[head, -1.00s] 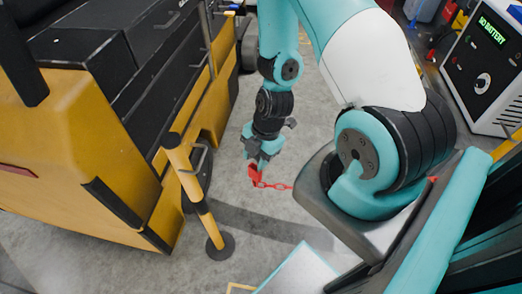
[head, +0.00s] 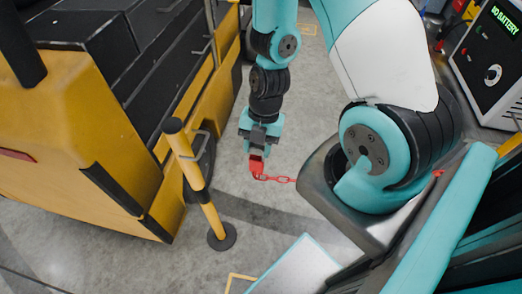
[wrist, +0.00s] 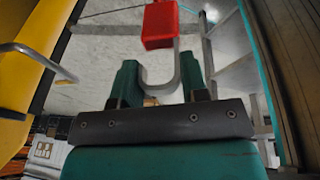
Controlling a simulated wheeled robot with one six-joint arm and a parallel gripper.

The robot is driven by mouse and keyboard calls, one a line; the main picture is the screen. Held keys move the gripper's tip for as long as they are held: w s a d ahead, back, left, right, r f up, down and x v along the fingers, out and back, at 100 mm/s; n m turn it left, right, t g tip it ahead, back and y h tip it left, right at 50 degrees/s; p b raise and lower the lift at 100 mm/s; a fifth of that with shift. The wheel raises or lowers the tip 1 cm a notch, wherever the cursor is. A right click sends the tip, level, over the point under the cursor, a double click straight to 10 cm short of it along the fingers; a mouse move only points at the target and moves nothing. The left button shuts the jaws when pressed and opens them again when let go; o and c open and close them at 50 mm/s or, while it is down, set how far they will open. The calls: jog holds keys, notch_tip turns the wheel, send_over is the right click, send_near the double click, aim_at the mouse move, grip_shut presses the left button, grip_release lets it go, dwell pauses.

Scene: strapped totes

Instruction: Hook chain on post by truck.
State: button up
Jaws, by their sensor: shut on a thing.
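The post (head: 207,207) is yellow with black bands and stands upright on a round dark base beside the yellow truck (head: 60,130). A grey metal loop (head: 203,133) sticks out near its top. My gripper (head: 257,150) is to the right of the post, apart from it, and is shut on the red chain end (head: 257,164). The red chain (head: 276,179) runs from there to the right and passes behind my arm's base. In the wrist view, a red block (wrist: 160,25) and a grey curved hook (wrist: 158,84) show at the fingers (wrist: 160,82).
A grey cabinet (head: 490,60) with a green "NO BATTERY" display stands at the upper right. The truck's side fills the left. Grey floor (head: 310,130) is open around the post and gripper. A grey bar (wrist: 38,58) curves in at the wrist view's left.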

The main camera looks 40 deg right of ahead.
aim_at(204, 144)
jog(key=shift+w+a+f+b, duration=0.2)
jog(key=shift+a+b, duration=0.05)
jog(key=shift+b, duration=0.8)
jog(key=shift+a+r, duration=0.1)
jog(key=shift+w+a+r+p, duration=0.1)
jog(key=shift+w+a+p, duration=0.1)
jog(key=shift+w+a, duration=1.4)
jog(key=shift+w+a+p, duration=0.2)
jog(key=shift+w+a, duration=0.8)
jog(key=shift+w, duration=1.05)
jog(key=shift+w+a+r+p, duration=0.1)
jog(key=shift+w+a+p, duration=0.1)
jog(key=shift+w+a, duration=1.4)
jog(key=shift+w+d+f+b, duration=0.15)
jog(key=shift+f+b, duration=0.4)
jog(key=shift+f, duration=0.15)
jog(key=shift+w+d+f+b, duration=0.1)
jog(key=shift+f+b, duration=0.4)
jog(key=shift+f, duration=0.15)
